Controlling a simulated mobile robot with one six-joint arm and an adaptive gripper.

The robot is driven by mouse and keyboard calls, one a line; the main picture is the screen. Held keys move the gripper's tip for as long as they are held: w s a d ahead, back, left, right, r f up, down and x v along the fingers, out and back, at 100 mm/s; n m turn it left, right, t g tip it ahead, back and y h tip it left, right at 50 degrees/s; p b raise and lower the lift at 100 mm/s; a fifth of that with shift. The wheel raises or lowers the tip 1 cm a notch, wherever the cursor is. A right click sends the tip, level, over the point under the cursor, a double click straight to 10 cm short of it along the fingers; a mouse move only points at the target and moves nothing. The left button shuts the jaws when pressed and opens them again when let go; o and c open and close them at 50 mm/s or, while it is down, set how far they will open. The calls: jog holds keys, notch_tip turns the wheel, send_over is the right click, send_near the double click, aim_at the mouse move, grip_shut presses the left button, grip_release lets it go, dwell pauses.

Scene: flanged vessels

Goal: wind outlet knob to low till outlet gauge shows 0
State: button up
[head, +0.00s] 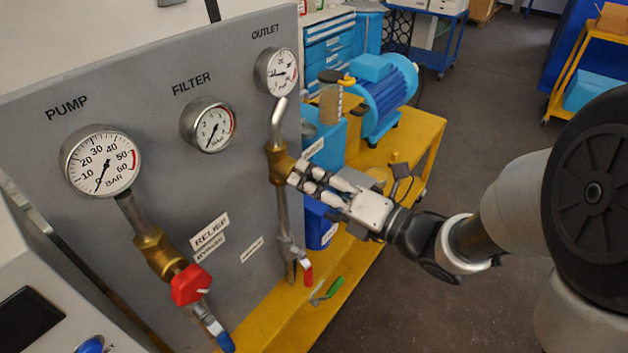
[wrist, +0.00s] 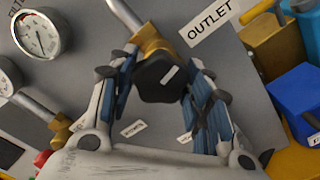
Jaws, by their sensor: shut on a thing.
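The outlet knob (wrist: 162,76) is black with a pale mark and sits on a brass valve body (head: 279,163) below the outlet gauge. My gripper (head: 300,176) is shut on this knob, with one finger on each side, as the wrist view (wrist: 161,85) shows. In the head view the fingers hide the knob. The outlet gauge (head: 276,72) is a small round white dial at the panel's upper right. Its needle seems to lie toward the right of the dial, but the exact reading is too small to tell.
The pump gauge (head: 100,162) and filter gauge (head: 208,126) are on the grey panel (head: 160,95) to the left. A red relief knob (head: 190,285) and a red-handled valve (head: 307,272) sit lower. A blue motor (head: 382,90) stands behind my gripper. Open floor lies right.

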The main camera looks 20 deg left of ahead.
jog(key=n, duration=0.6)
jog(key=shift+f, duration=0.1)
jog(key=n, duration=0.6)
jog(key=shift+n, duration=0.3)
dwell(0.3)
jog(key=o, duration=1.1)
jog(key=v, duration=1.2)
